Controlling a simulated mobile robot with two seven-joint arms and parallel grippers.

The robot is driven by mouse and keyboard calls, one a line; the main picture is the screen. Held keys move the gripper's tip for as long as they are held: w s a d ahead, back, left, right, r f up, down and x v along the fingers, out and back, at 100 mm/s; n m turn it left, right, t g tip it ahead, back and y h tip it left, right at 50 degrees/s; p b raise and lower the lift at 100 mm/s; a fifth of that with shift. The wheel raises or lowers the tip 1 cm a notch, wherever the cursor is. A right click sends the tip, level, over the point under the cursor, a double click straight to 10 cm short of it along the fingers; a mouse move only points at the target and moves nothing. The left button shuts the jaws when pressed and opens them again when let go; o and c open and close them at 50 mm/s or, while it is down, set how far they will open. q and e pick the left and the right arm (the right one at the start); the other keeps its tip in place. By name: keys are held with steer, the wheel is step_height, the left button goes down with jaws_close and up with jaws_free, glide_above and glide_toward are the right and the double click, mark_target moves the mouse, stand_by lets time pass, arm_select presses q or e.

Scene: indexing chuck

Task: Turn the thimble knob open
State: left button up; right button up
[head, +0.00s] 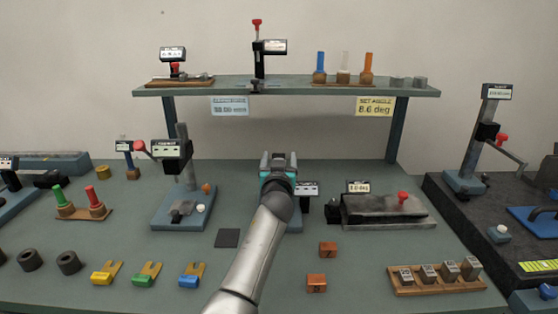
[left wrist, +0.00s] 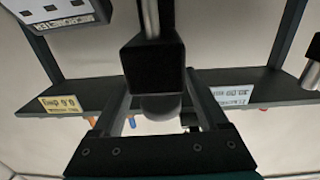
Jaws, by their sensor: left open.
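My left gripper (head: 278,160) is open at the middle of the bench, in front of a micrometer whose small display (head: 307,187) shows just to its right. In the head view the gripper and arm hide most of this micrometer, including its knob. In the left wrist view, which looks upside down, the micrometer display (left wrist: 55,12) is at top left. A black block (left wrist: 153,68) with a metal shaft stands ahead of the jaws. A grey rounded part (left wrist: 160,106), seemingly the thimble knob, lies between the two open fingers; I cannot tell whether they touch it. My right gripper is not in view.
A shelf (head: 215,89) with labels hangs over the back of the bench. A stand with a red-knobbed crank (head: 165,149) is left of the gripper; a grey block device (head: 385,211) is right.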

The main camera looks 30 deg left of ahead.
arm_select(q)
steer(key=shift+c, duration=0.4)
jaws_close()
stand_by(0.4)
